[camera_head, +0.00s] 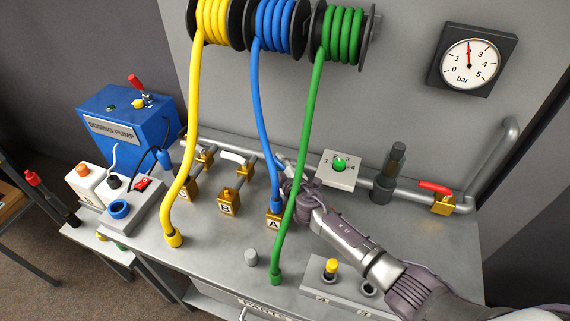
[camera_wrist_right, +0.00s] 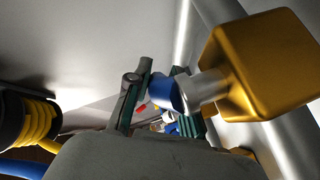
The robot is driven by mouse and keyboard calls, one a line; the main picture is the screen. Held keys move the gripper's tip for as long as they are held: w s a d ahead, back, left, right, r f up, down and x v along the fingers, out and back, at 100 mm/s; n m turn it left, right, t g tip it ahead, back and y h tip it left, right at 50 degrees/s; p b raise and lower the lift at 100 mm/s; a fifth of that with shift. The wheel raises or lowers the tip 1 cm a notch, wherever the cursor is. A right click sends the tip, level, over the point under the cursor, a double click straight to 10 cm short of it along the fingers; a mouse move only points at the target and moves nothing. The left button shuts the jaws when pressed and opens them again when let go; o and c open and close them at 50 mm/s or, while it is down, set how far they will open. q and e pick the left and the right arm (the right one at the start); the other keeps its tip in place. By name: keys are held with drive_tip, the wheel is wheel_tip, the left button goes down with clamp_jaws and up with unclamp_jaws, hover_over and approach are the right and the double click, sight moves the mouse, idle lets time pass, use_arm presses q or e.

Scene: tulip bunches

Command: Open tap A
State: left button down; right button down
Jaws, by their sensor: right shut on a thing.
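Tap A stands on the grey bench, its brass block labelled A (camera_head: 273,224) at the end of the blue hose (camera_head: 264,120). My right gripper (camera_head: 286,176) is at the pipe just behind that label and hides most of the tap's upper part. My left gripper is not in view.
Tap B (camera_head: 228,203) stands to the left. The green hose (camera_head: 296,180) hangs close in front of my right gripper. A white selector box (camera_head: 339,170) and a red-handled valve (camera_head: 442,202) are to the right. The pressure gauge (camera_head: 470,63) points near 2 bar.

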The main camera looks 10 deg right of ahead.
drive_tip(key=c, duration=1.3)
unclamp_jaws()
drive_tip(key=shift+w+d, duration=0.1)
drive_tip(key=shift+d, duration=0.1)
drive_tip(key=v, duration=1.2)
